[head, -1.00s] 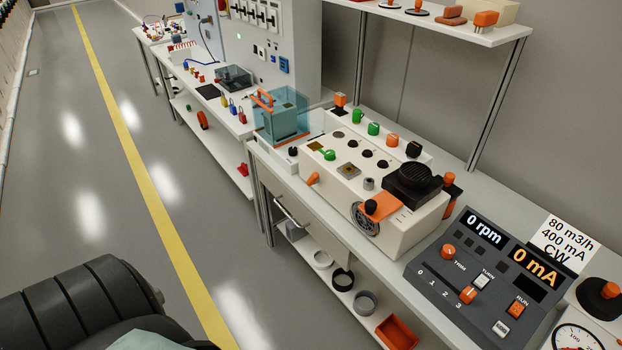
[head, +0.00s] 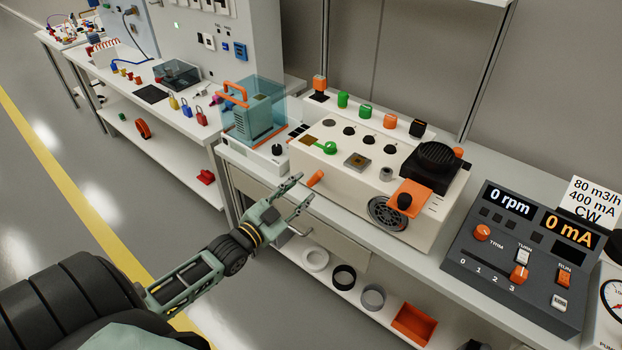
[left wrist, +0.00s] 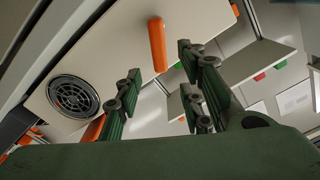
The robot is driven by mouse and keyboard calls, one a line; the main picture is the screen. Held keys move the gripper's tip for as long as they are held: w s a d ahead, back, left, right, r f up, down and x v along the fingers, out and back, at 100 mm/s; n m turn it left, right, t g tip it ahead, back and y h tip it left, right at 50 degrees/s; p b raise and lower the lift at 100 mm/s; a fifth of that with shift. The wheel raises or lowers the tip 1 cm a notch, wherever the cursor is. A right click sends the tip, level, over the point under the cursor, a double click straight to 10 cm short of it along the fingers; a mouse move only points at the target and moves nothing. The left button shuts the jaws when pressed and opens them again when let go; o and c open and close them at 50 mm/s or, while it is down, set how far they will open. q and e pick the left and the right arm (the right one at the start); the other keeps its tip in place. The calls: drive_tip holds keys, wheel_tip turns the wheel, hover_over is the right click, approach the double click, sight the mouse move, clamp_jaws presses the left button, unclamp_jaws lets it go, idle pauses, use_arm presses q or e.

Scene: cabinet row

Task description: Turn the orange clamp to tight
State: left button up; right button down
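The orange clamp (head: 315,178) is a short orange lever on the front face of the cream test box (head: 355,190), left of the round fan grille. In the head view it leans up to the right. It also shows in the left wrist view (left wrist: 158,45) as an orange bar sticking out from the cream face. My left gripper (head: 301,190) is open and empty, its fingers pointing at the clamp from the lower left. In the left wrist view the clamp lies between and beyond the two fingers (left wrist: 157,68), with no contact visible. My right gripper is out of view.
The fan grille (head: 385,213) and an orange flap (head: 408,198) are right of the clamp. A teal clear-sided case (head: 252,112) stands to the left. A lower shelf with rings and an orange bin (head: 414,325) lies below. The dark control panel (head: 515,255) reads 0 rpm.

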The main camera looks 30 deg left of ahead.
sight(315, 179)
use_arm(q)
drive_tip(key=w, duration=0.5)
drive_tip(key=shift+d, duration=0.1)
drive_tip(key=shift+w+d, duration=0.1)
drive_tip(key=shift+w, duration=0.55)
drive_tip(key=shift+w+f, duration=0.1)
clamp_jaws()
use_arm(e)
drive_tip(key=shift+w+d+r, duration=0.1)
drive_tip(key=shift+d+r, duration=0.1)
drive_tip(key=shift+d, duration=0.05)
